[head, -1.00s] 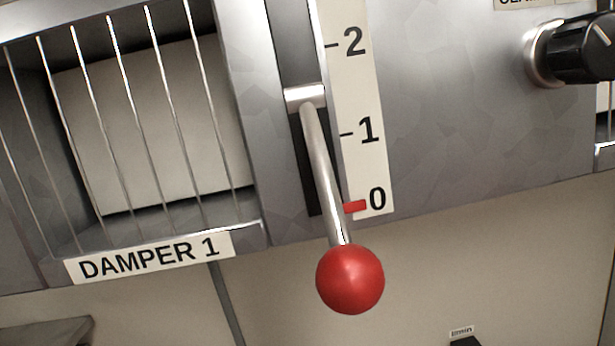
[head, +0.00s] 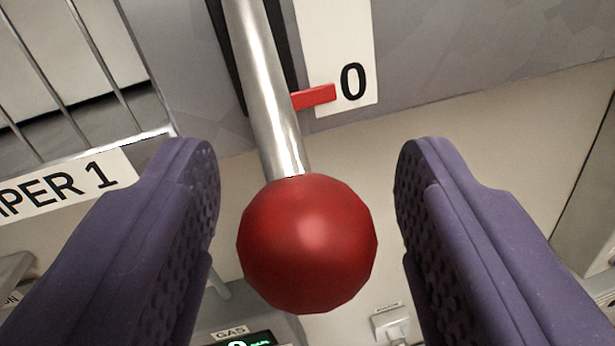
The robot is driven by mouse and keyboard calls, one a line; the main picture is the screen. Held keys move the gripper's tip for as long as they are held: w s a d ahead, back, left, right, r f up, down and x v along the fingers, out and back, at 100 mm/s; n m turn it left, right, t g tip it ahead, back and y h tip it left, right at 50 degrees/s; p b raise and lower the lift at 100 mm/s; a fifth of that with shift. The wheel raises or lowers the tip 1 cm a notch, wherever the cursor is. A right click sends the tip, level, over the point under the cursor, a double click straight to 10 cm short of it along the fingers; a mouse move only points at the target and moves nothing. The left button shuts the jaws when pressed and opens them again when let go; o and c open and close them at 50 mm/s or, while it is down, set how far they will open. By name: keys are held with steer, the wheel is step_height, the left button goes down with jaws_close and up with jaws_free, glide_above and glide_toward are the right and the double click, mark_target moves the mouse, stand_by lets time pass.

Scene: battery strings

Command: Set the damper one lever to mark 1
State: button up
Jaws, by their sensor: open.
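The damper one lever is a metal rod (head: 265,95) with a red ball knob (head: 307,244) at its lower end. The rod hangs down out of a dark slot, and the red pointer (head: 314,97) sits at the 0 on the white scale (head: 340,30). Marks 1 and 2 are out of the frame now. My gripper (head: 308,195) is open, with one purple finger on each side of the red knob. A gap shows between each finger and the knob, so I see no contact.
The damper label (head: 70,185) and a barred vent opening (head: 75,75) are at the left. The metal panel's lower edge runs behind the rod. Below are a label reading GAS (head: 230,333) with a lit display and a small white fitting (head: 390,325).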

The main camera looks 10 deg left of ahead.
jaws_close()
steer(key=shift+r, duration=0.1)
steer(key=s+r+g+p, duration=0.1)
steer(key=p, duration=0.3)
steer(key=shift+d+r+g, duration=0.1)
steer(key=shift+r+g, duration=0.2)
steer(key=shift+r, duration=0.05)
steer(key=shift+s+d+r+p, duration=0.1)
steer(key=shift+s+r+p, duration=0.2)
steer(key=shift+r, duration=0.35)
steer(key=shift+s+d+r+p, duration=0.1)
steer(key=shift+s+r+p, duration=0.25)
steer(key=shift+r, duration=0.3)
steer(key=shift+s+d+r+p, duration=0.1)
steer(key=shift+s+r+p, duration=0.2)
steer(key=shift+r, duration=0.35)
steer(key=shift+c, duration=2)
jaws_free()
steer(key=o, duration=0.3)
steer(key=shift+o, duration=0.5)
steer(key=shift+w+a+f, duration=0.1)
steer(key=shift+f, duration=0.1)
